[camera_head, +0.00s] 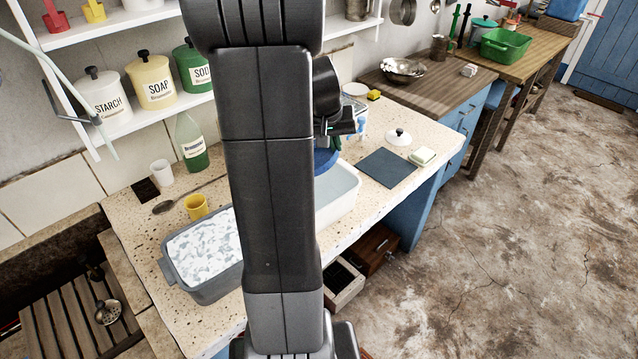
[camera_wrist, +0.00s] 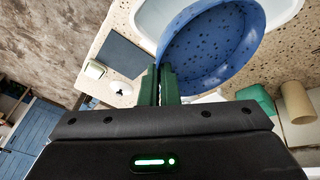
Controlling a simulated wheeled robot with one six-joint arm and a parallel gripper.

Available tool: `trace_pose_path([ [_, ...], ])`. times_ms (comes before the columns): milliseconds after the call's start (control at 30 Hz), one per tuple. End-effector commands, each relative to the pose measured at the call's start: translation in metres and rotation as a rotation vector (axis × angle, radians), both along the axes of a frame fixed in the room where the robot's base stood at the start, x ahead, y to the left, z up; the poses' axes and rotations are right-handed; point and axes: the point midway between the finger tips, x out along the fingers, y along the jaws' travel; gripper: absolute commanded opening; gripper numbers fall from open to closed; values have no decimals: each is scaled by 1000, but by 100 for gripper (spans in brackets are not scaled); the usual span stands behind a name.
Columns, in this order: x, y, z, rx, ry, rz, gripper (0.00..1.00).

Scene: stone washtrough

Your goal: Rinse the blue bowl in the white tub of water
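The blue bowl (camera_wrist: 212,48) is speckled and fills the upper middle of the wrist view. My gripper (camera_wrist: 160,85) has its two dark green fingers close together at the bowl's rim, pinching it. In the head view only a small part of the blue bowl (camera_head: 325,161) shows beside my arm. The white tub (camera_head: 346,205) stands on the speckled counter, largely hidden behind my arm. In the wrist view the bowl overlaps the white tub (camera_wrist: 148,22) and appears held above it. The water inside the tub is mostly hidden.
A grey tub (camera_head: 213,291) of foamy water stands left of my arm, with a yellow mug (camera_head: 196,206) behind it. A dark mat (camera_head: 387,168), a soap bar (camera_head: 422,155) and a white lid (camera_head: 399,138) lie right of the white tub. A green bottle (camera_head: 191,142) stands behind.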

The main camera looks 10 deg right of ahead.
Motion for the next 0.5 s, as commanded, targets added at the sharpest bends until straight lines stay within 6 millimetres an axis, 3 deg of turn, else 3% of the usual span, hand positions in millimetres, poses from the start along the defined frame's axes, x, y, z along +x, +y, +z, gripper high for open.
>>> trace_pose_path([
  [500, 0, 0, 9, 0, -2, 0, 0],
])
